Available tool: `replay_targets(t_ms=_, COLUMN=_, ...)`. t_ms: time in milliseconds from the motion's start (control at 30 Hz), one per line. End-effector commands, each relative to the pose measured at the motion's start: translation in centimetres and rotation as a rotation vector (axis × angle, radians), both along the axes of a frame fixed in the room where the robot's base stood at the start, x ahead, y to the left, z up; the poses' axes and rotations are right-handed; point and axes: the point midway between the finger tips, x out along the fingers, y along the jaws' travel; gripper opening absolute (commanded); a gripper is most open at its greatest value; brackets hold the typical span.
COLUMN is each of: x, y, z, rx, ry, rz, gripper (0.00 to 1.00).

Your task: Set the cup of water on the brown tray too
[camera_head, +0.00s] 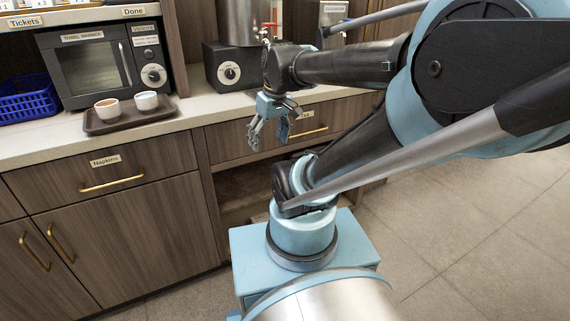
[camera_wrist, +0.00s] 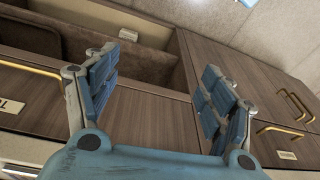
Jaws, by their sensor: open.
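The brown tray (camera_head: 128,124) lies on the counter in front of the towel warmer in the head view. Two cups stand on it side by side: a left cup (camera_head: 108,109) with reddish-brown contents and a right cup (camera_head: 146,101) that is pale with light contents. I cannot tell whether either holds water. My gripper (camera_head: 270,138) hangs in front of the drawers, right of the tray and apart from it, fingers pointing down. In the wrist view my gripper (camera_wrist: 158,90) is open, with nothing between its fingers.
The towel warmer (camera_head: 98,62) stands behind the tray, with a blue basket (camera_head: 26,100) to its left. A metal dispenser (camera_head: 232,62) stands at the counter's back. An open shelf (camera_head: 236,186) lies below the right drawer. Bare counter (camera_head: 55,140) shows before the tray.

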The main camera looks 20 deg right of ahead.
Motion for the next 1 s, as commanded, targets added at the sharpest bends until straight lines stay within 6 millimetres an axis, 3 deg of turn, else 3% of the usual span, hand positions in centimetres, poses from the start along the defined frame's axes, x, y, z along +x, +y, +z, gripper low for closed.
replay_targets(t_ms=100, x=-2.4, y=-2.1, z=-3.2, rx=-0.026, ry=-0.006, rz=-0.155, gripper=0.75)
replay_targets(t_ms=333, x=-4.7, y=-3.9, z=-6.5, rx=-0.052, ry=-0.017, rz=-0.326, gripper=0.75)
replay_targets(t_ms=1000, x=-4.9, y=-4.1, z=-6.8, rx=-0.055, ry=-0.019, rz=-0.347, gripper=0.75)
